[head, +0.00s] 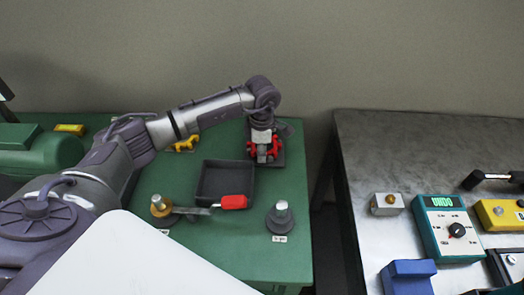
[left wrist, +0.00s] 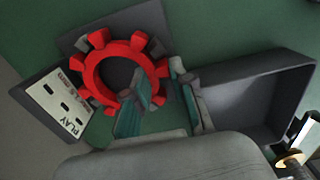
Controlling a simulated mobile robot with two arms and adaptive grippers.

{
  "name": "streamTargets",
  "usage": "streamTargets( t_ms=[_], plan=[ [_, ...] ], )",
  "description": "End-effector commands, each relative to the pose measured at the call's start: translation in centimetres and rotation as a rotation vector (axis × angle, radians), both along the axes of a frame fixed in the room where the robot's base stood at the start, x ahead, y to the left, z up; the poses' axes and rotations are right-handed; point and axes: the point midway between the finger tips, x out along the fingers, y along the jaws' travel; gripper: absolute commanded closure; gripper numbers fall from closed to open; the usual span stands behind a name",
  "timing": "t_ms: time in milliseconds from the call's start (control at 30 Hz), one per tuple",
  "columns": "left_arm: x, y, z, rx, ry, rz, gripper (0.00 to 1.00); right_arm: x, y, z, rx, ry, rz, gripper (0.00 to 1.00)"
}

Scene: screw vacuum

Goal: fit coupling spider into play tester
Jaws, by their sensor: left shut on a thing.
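The red coupling spider (left wrist: 92,68), a ring with stubby outer teeth, shows large in the left wrist view and as red bits at my left gripper in the head view (head: 252,150). My left gripper (head: 263,155) is shut on the lower right side of the ring, one finger seemingly within the hole and the other outside; its fingers show in the left wrist view (left wrist: 158,92). The dark grey play tester (left wrist: 90,18), with a white PLAY label plate (left wrist: 60,105), lies behind the spider. I cannot tell whether they touch. My right gripper is not in view.
An open dark tray (head: 224,198) sits close to the left gripper on the green table (head: 180,262). A separate grey table (head: 420,140) holds instruments.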

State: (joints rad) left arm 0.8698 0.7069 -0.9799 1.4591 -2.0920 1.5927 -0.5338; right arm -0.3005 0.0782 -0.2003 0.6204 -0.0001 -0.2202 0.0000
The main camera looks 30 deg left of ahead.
Motion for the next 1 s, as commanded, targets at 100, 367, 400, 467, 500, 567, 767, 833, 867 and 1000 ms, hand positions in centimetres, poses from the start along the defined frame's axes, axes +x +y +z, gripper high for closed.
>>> streamTargets(
  t_ms=[100,367,400,467,500,567,767,833,867,1000],
  plan=[
    [0.0,0.0,-0.3,0.0,-0.001,0.0,1.0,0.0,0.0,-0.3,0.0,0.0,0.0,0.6],
    [0.0,0.0,-0.5,0.0,-0.001,0.0,0.65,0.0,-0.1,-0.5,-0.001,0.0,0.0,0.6],
    [0.0,0.0,-0.5,0.0,-0.001,0.0,0.58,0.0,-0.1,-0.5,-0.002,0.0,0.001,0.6],
    [0.0,0.0,-0.5,0.0,-0.001,0.0,0.48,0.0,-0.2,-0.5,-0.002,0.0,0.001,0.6],
    [0.0,0.0,-0.5,0.0,-0.001,0.0,0.47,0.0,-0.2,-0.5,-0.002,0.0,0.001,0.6],
    [0.0,0.0,-0.5,0.0,-0.001,0.0,0.47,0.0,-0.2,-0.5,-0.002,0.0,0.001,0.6],
    [0.0,0.0,-0.5,0.0,0.0,0.0,0.47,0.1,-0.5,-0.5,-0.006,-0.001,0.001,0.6],
    [0.0,0.0,-0.2,0.0,-0.001,0.0,0.47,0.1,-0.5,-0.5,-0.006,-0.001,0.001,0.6],
    [0.1,0.0,0.1,-0.001,-0.003,0.0,0.47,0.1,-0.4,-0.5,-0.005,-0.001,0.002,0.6],
    [0.1,0.1,2.3,0.0,-0.005,0.0,0.47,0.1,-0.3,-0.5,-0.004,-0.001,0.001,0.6]
  ],
)
